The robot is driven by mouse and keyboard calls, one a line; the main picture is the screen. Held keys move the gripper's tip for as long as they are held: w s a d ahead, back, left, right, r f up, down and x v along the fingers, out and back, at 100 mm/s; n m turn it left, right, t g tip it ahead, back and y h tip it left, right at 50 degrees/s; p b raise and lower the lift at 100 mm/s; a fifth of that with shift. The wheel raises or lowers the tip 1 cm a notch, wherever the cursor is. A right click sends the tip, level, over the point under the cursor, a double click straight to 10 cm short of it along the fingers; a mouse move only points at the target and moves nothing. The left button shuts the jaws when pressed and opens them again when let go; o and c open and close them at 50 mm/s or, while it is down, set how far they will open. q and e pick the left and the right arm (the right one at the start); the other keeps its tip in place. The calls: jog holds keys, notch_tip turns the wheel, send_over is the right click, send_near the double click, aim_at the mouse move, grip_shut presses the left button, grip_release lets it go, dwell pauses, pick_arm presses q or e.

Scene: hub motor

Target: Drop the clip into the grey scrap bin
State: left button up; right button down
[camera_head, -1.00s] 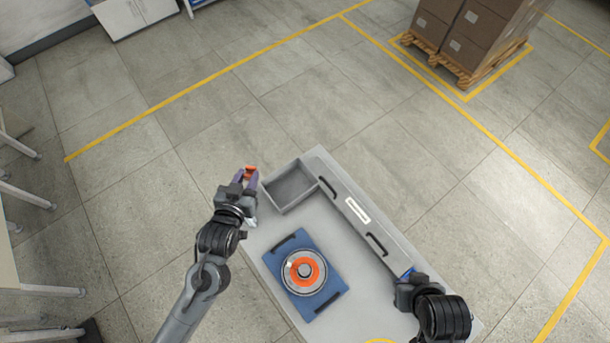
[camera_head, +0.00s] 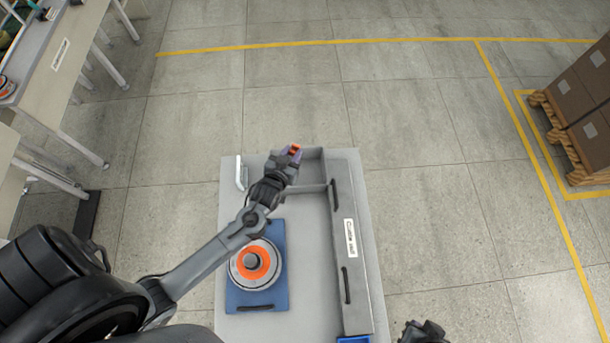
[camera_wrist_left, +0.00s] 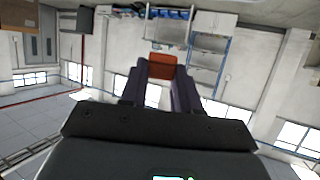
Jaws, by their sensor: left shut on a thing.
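The orange clip (camera_head: 295,148) is pinched in my left gripper (camera_head: 288,158), which is shut on it. In the left wrist view the clip (camera_wrist_left: 162,67) sits between the two purple fingertips (camera_wrist_left: 160,88). The grey scrap bin (camera_head: 314,172) is at the far end of the cart. In the head view, my left gripper and the clip overlap the bin's left part and hide some of it. I cannot tell how high the clip is above the bin. My right gripper (camera_head: 424,332) shows only partly at the bottom edge; its jaws are unclear.
The hub motor (camera_head: 254,262) with an orange ring rests on a blue tray (camera_head: 258,300) on the grey cart (camera_head: 300,315). A long grey case (camera_head: 348,200) lies along the cart's right side. A white bracket-like thing (camera_head: 240,172) is at the far left corner.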

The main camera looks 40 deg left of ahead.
pick_arm(q)
notch_tip(320, 180, down, 9)
jog(key=b, duration=0.7)
jog(key=shift+a+r+b, duration=0.15)
jog(key=shift+a+b, duration=0.1)
jog(key=shift+b, duration=0.05)
jog(key=shift+w, duration=0.1)
jog(key=o, duration=1.1)
jog(key=shift+r, duration=0.1)
jog(key=v, duration=1)
jog(key=shift+s+d+r+p, duration=0.1)
jog(key=shift+s+d+p, duration=0.1)
jog(key=shift+s+p, duration=0.15)
